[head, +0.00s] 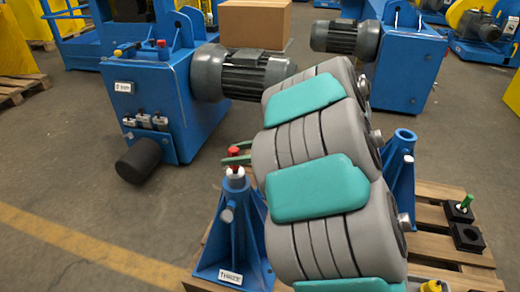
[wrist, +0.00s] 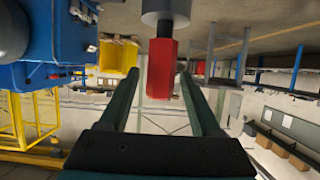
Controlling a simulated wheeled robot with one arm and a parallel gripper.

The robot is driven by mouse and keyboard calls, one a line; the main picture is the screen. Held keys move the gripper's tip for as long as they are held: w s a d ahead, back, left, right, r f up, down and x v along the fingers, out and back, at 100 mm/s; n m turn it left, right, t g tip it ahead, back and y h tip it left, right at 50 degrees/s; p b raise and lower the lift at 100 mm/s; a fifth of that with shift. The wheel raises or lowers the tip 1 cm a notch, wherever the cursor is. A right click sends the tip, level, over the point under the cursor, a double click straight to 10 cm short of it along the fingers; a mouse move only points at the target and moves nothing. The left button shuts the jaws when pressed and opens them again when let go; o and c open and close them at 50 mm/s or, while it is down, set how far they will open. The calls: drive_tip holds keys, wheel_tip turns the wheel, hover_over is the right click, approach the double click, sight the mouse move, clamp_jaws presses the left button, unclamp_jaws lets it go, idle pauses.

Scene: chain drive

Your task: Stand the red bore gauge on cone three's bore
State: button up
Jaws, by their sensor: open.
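Cone three is the blue stand labelled THREE (head: 230,240), left of my arm in the head view. The red bore gauge (head: 234,170) stands upright at its pale top collar. In the wrist view, which looks upside down, the red gauge body (wrist: 161,70) meets the grey collar (wrist: 165,8) through a narrower stem. My gripper (wrist: 163,85) is open, with one dark green finger on each side of the gauge and a gap visible at both sides. In the head view my gripper (head: 236,154) is by the gauge's top, partly hidden by my arm.
Another blue cone (head: 401,160) stands right of my arm. Black blocks sit on the wooden pallet (head: 440,195), one with a green peg (head: 466,203), one with an empty hole (head: 467,238). A blue gearbox (head: 190,90) with a grey motor (head: 235,75) stands behind.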

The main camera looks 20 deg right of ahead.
drive_tip(key=v, duration=0.8)
drive_tip(key=shift+s+d, duration=0.15)
drive_tip(key=shift+s, duration=0.05)
